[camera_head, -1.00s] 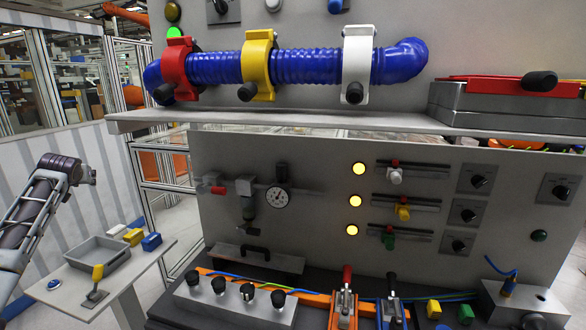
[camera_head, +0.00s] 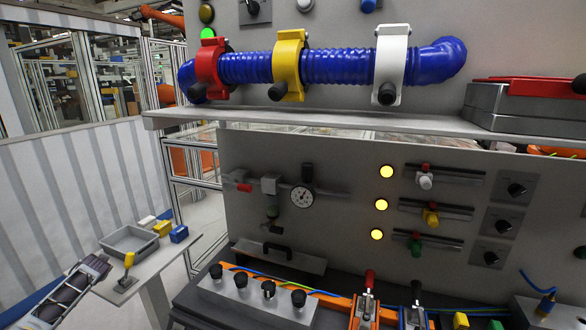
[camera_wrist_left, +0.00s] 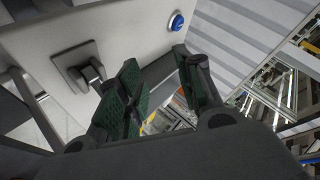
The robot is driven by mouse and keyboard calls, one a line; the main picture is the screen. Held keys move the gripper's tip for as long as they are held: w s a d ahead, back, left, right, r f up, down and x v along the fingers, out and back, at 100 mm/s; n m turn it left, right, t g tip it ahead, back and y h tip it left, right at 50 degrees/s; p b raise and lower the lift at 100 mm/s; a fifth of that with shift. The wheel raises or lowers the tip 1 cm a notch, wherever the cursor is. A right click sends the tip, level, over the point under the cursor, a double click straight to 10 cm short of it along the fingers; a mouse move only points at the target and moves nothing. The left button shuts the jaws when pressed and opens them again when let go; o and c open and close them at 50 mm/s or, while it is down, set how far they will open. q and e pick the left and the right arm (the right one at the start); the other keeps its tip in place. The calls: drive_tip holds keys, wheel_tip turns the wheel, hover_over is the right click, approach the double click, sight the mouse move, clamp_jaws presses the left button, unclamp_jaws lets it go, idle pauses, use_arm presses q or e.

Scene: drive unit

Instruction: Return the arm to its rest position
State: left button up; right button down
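In the left wrist view my left gripper (camera_wrist_left: 158,62) shows two dark fingers with green pads. The fingers stand apart with nothing between them. A pale surface with a blue button (camera_wrist_left: 177,22) and a dark lever or knob (camera_wrist_left: 85,68) lies beyond the fingers. My right arm and gripper are not in view.
The side table carries a grey tray (camera_head: 128,241), a yellow-handled lever (camera_head: 128,266) and small yellow and blue blocks. The drive unit panel (camera_head: 340,220) fills the right, with a clamped blue hose (camera_head: 340,67) above. A striped wall (camera_head: 80,190) stands at the left.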

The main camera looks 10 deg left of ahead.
use_arm(q)
drive_tip(key=s+a+f+m+g, duration=0.1)
drive_tip(key=s+a+f+m, duration=0.1)
drive_tip(key=s+f, duration=0.65)
drive_tip(key=s+a+f+m+g, duration=0.1)
drive_tip(key=s+a+f+m, duration=0.1)
drive_tip(key=s+f, duration=0.6)
drive_tip(key=s+a+f+m+g, duration=0.15)
drive_tip(key=s+f, duration=0.25)
drive_tip(key=s, duration=0.8)
drive_tip(key=s+a+f+m, duration=0.15)
drive_tip(key=s+f, duration=0.25)
drive_tip(key=s, duration=0.9)
drive_tip(key=s+d+f+n+g+h, duration=0.1)
drive_tip(key=s+d+f+h, duration=0.15)
drive_tip(key=d+f, duration=1.05)
drive_tip(key=s+d+f+h, duration=0.2)
drive_tip(key=s+d+f, duration=0.2)
drive_tip(key=d+f, duration=0.9)
drive_tip(key=s+d+f+n+h+b, duration=0.1)
drive_tip(key=d+f, duration=0.3)
drive_tip(key=d, duration=1.7)
drive_tip(key=s+d+f+n+h+b, duration=0.1)
drive_tip(key=d+f+h+b, duration=0.2)
drive_tip(key=d, duration=1.9)
drive_tip(key=shift+s+f+h, duration=0.15)
drive_tip(key=shift+f+h, duration=0.2)
drive_tip(key=shift+f, duration=0.5)
drive_tip(key=shift+g, duration=0.25)
